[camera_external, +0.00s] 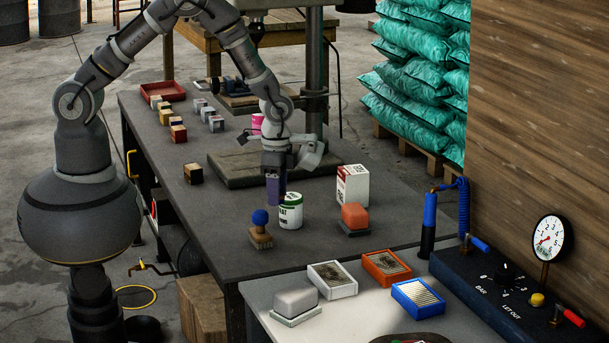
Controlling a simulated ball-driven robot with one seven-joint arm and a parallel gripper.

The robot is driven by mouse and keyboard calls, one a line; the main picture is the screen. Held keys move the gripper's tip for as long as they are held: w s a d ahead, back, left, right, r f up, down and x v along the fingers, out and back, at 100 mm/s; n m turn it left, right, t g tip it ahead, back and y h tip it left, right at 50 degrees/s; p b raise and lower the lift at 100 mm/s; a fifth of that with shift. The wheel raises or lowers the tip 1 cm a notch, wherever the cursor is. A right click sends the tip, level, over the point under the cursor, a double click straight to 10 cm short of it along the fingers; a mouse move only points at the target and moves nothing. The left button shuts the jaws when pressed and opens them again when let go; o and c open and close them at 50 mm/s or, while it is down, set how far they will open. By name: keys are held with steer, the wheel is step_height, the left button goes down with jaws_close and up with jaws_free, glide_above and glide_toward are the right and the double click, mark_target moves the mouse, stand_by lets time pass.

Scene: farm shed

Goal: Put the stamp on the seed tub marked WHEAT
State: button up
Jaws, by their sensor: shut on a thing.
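My gripper (276,168) points down over the dark table and is shut on a purple block (274,190). The purple block is upright, just left of and behind a small white tub (291,213) with a green top band. Dark lettering on the tub ends in "AT"; its start is not readable, so I cannot tell that it says WHEAT. I cannot tell whether the block touches the tub or the table. A stamp-like piece with a blue round knob (260,218) and a wooden base stands left of the tub. A pink tub (257,121) is partly hidden behind my arm.
A white box with red print (353,186) and an orange block on a dark base (355,215) stand right of the tub. Several small blocks and a red tray (163,92) lie at the far left. Small trays (332,282) occupy the light front table.

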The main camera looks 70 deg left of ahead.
steer(key=s+a+r+m, duration=0.1)
steer(key=s+a+r, duration=0.1)
steer(key=s+a, duration=0.65)
steer(key=b, duration=0.3)
glide_above(291, 196)
steer(key=shift+f+m, duration=0.3)
steer(key=shift+f, duration=0.35)
steer(key=shift+f+b, duration=0.85)
steer(key=shift+f, duration=0.8)
steer(key=shift+f, duration=0.1)
steer(key=o, duration=1)
steer(key=shift+o, duration=0.2)
